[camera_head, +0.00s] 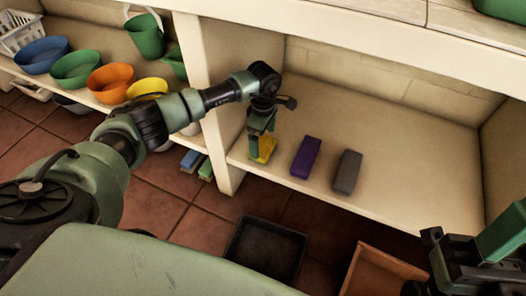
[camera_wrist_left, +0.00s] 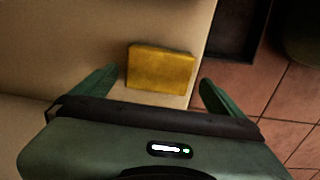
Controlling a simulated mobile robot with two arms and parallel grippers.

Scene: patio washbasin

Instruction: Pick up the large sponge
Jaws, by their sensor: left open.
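A yellow, sponge-like block (camera_head: 265,150) lies on the cream shelf (camera_head: 400,190), close to its front edge, left of a purple block (camera_head: 305,157) and a grey block (camera_head: 347,172). My left gripper (camera_head: 261,142) points down over the yellow block and partly hides it. In the left wrist view the yellow block (camera_wrist_left: 161,69) lies between the two open green fingers (camera_wrist_left: 160,76), with a gap on each side. I cannot tell the height of the fingertips over the shelf. Part of my right arm (camera_head: 480,255) shows at lower right; its fingers are not clear.
A shelf wall (camera_head: 208,100) stands left of the yellow block, and a countertop (camera_head: 390,50) overhangs behind. Coloured bowls (camera_head: 110,82) stand on the left shelf. A black tray (camera_head: 266,250) and a wooden box (camera_head: 380,272) are on the tiled floor. The shelf's right part is clear.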

